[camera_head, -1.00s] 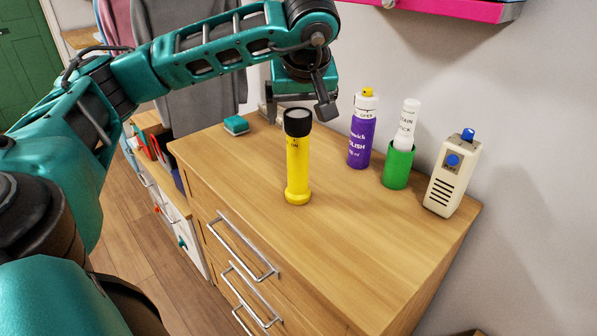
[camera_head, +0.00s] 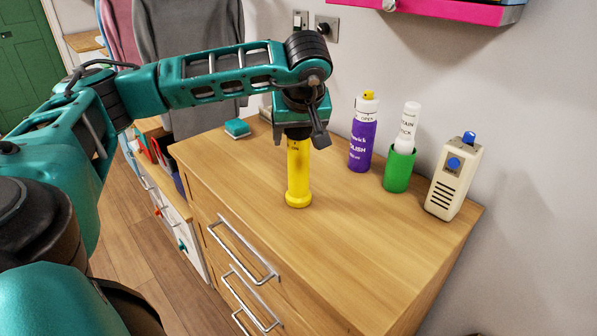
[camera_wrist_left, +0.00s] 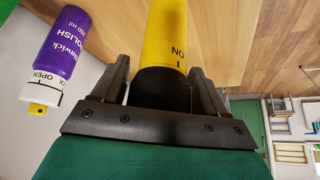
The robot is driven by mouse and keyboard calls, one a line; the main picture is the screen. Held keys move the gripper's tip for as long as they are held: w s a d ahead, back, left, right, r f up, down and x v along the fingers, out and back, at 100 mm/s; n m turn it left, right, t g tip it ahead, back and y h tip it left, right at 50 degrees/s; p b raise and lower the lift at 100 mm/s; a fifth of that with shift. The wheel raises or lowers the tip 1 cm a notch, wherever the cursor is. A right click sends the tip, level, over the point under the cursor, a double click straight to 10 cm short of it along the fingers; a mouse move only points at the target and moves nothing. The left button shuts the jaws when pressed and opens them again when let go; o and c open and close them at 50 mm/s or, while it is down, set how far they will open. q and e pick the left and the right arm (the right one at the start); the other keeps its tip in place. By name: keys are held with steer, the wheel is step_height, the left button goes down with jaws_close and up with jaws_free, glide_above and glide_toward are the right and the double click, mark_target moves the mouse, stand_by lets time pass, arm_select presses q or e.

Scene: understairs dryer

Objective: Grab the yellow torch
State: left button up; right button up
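The yellow torch (camera_head: 299,178) stands upright on the wooden chest of drawers. Its black head is hidden behind my left gripper (camera_head: 302,133) in the head view. In the left wrist view the torch (camera_wrist_left: 178,35) has its black head (camera_wrist_left: 160,88) between the two dark fingers of the left gripper (camera_wrist_left: 161,78). The fingers are spread, one on each side of the head, and do not appear closed on it. My right gripper is not in view.
On the chest top (camera_head: 340,240), a purple polish can (camera_head: 361,140), a green-and-white stain stick (camera_head: 398,170) and a cream device (camera_head: 453,180) stand to the right. A teal sponge (camera_head: 237,128) lies at the back left. A pink shelf (camera_head: 450,10) hangs above. The front of the top is clear.

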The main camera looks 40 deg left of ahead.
arm_select(q)
steer(key=c, duration=1.2)
steer(key=shift+c, duration=0.4)
steer(key=shift+r, duration=0.15)
